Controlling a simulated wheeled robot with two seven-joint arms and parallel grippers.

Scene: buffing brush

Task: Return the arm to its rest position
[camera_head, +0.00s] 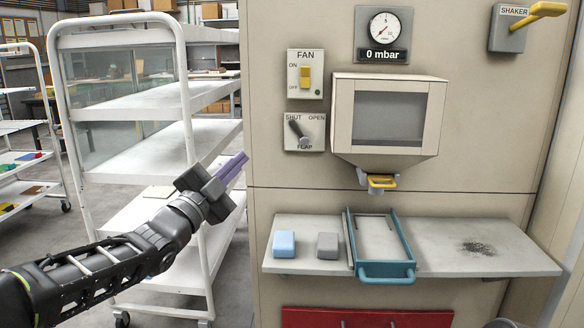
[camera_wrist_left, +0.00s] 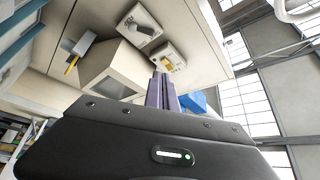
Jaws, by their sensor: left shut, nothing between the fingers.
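My left gripper (camera_head: 233,167) is in the head view, left of the beige cabinet and in front of the white shelf cart. Its purple fingers point up and to the right, shut with nothing between them. In the left wrist view the same shut fingers (camera_wrist_left: 161,92) show against the cabinet front. The gripper touches nothing that I can see. My right gripper is in neither view.
The cabinet carries a fan switch (camera_head: 305,75), flap lever (camera_head: 299,132), hopper (camera_head: 389,118) and shaker lever (camera_head: 540,15). Its ledge (camera_head: 450,232) holds a blue block (camera_head: 284,244), grey block (camera_head: 328,246), teal tray (camera_head: 387,270) and dark dust (camera_head: 478,248). The white cart (camera_head: 140,105) stands close to my left arm.

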